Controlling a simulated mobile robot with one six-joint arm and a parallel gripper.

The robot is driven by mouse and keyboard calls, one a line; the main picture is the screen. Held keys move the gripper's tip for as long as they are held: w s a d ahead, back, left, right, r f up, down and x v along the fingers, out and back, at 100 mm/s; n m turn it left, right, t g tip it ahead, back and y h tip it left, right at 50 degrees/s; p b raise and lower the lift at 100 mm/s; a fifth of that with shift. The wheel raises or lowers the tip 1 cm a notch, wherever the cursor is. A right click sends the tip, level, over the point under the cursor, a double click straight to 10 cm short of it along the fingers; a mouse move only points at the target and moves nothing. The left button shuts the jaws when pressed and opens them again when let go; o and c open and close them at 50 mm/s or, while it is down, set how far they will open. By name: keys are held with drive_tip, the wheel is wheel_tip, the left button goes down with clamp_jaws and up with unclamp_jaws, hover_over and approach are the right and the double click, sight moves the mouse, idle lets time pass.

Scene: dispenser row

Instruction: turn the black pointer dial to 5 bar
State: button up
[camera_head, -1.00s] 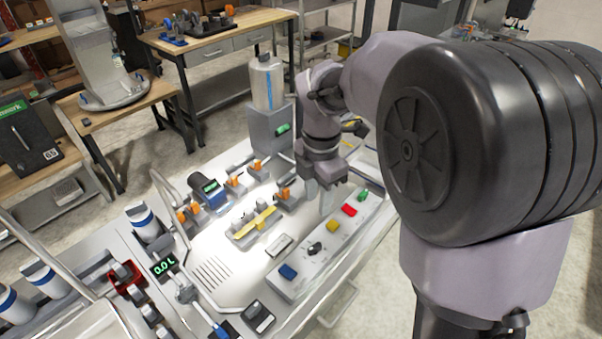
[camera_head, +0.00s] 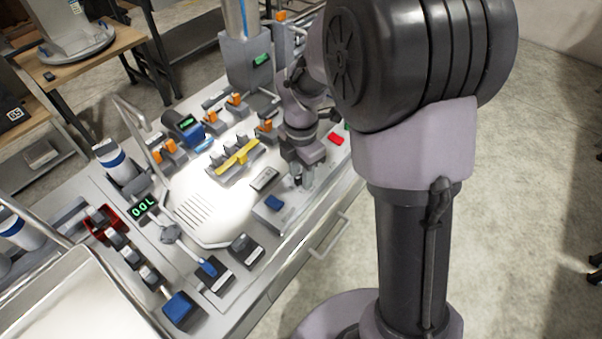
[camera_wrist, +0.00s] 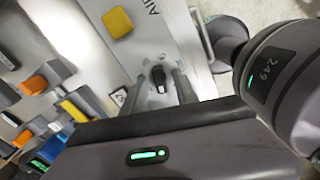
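The black pointer dial (camera_wrist: 158,76) sits on the light grey panel (camera_wrist: 150,52) in the wrist view. Small marks surround it, too small to read surely. A pale mark shows on its side nearest my gripper body. My gripper (camera_wrist: 158,80) is open, with one finger on each side of the dial. I see gaps between the fingers and the dial. In the head view my gripper (camera_head: 306,182) points down over the button panel, and it hides the dial there.
On the same panel are a blue button (camera_head: 273,203), a red button (camera_head: 336,139) and a yellow button (camera_wrist: 117,22). A yellow bar (camera_head: 238,158) and orange-topped parts (camera_head: 265,125) stand to the left. A green display (camera_head: 143,206) is further left.

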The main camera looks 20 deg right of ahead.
clamp_jaws()
